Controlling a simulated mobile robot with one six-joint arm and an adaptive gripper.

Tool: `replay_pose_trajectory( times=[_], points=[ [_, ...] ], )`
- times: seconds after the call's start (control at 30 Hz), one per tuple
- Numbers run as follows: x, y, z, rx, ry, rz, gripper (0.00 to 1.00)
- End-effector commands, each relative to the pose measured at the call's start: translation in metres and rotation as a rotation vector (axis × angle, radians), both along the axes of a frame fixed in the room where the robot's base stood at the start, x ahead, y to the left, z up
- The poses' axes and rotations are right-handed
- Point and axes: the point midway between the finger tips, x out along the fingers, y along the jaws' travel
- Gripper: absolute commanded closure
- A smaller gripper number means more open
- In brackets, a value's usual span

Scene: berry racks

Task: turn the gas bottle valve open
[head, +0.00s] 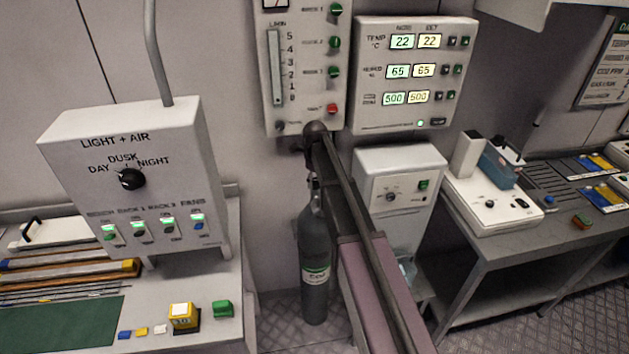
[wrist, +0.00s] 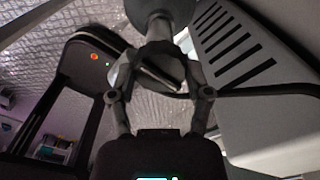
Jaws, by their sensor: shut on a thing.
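The gas bottle (head: 316,255) is a dark grey cylinder with a pale label. It stands upright on the floor between the left bench and the white cabinet. My gripper (wrist: 155,74) is shut on the bottle's valve (wrist: 160,66), with one finger on each side of it. The bottle's grey shoulder (wrist: 160,8) and neck show at the top of the wrist view. In the head view my arm comes down over the bottle's top and the fingers are too small and dark to make out. I cannot tell how far the valve is turned.
A flow panel (head: 304,115) and a display panel (head: 368,122) hang on the wall above. A white cabinet (head: 427,165) stands right of the bottle. The left bench (head: 222,262) carries a light control box (head: 75,180). A right-hand bench (head: 487,258) holds instruments.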

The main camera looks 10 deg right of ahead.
Motion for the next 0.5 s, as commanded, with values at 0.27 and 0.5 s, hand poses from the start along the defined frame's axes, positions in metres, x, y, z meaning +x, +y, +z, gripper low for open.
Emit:
replay_pose_trajectory(
  times=[0.27, 0.5],
  points=[
    [-0.0027, 0.0002, -0.0005, 0.0, 0.006, 0.0, 0.03],
    [-0.0011, 0.0002, -0.0002, 0.0, 0.003, 0.001, 0.0]
  ],
)
